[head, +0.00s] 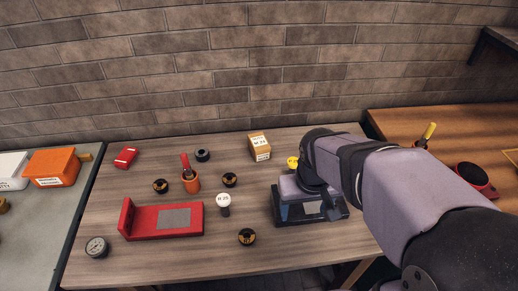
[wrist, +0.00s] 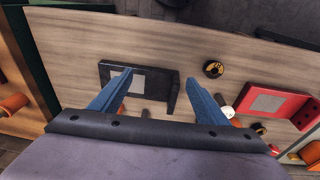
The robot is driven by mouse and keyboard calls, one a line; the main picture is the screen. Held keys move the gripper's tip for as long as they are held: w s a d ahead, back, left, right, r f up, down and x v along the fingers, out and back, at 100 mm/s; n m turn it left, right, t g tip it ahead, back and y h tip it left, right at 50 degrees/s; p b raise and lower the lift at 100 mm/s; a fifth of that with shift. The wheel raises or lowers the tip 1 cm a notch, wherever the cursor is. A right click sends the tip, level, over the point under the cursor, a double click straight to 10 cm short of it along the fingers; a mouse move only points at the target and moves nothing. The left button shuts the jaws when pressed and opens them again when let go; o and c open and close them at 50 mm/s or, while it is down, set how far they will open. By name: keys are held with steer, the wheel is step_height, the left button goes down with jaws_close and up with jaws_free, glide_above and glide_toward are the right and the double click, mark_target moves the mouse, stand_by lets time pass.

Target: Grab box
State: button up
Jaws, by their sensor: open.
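A small tan cardboard box (head: 260,147) with a white label stands on the wooden table, toward the back wall. A small red box (head: 125,158) lies at the table's back left. An orange box (head: 52,167) with a white label sits on the grey table at the left. My gripper (head: 307,212) is open, to the right of and nearer than the cardboard box. In the wrist view my gripper (wrist: 160,76) has its two blue fingers spread over a black fixture (wrist: 168,98) with a grey pad, with nothing held. I cannot make out the cardboard box in the wrist view.
A red fixture (head: 128,217) stands front left. A cup with a red-handled tool (head: 191,183), a white R-25 piece (head: 223,200), several dark discs and a gauge (head: 97,247) are spread around. A yellow piece (head: 292,162) is right of the cardboard box. The brick wall is behind.

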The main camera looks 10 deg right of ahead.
steer(key=w+d+t+b, duration=0.1)
steer(key=w+t+b, duration=0.25)
steer(key=w, duration=1.15)
steer(key=n+t+y+b, duration=0.3)
steer(key=t+b, duration=0.1)
steer(key=t, duration=0.4)
glide_above(257, 138)
steer(key=s, duration=0.1)
step_height(257, 138, down, 8)
steer(key=shift+d+f, duration=0.15)
steer(key=shift+f, duration=0.1)
steer(key=shift+s+f+p, duration=0.1)
steer(key=shift+f+p, duration=0.5)
steer(key=shift+f, duration=1.85)
steer(key=f, duration=0.1)
steer(key=w+f, duration=0.1)
steer(key=f, duration=0.1)
steer(key=shift+w+f+t+p, duration=0.1)
steer(key=shift+w+t+p, duration=0.05)
steer(key=shift+t+p, duration=0.15)
steer(key=shift+x, duration=0.85)
steer(key=shift+c, duration=0.6)
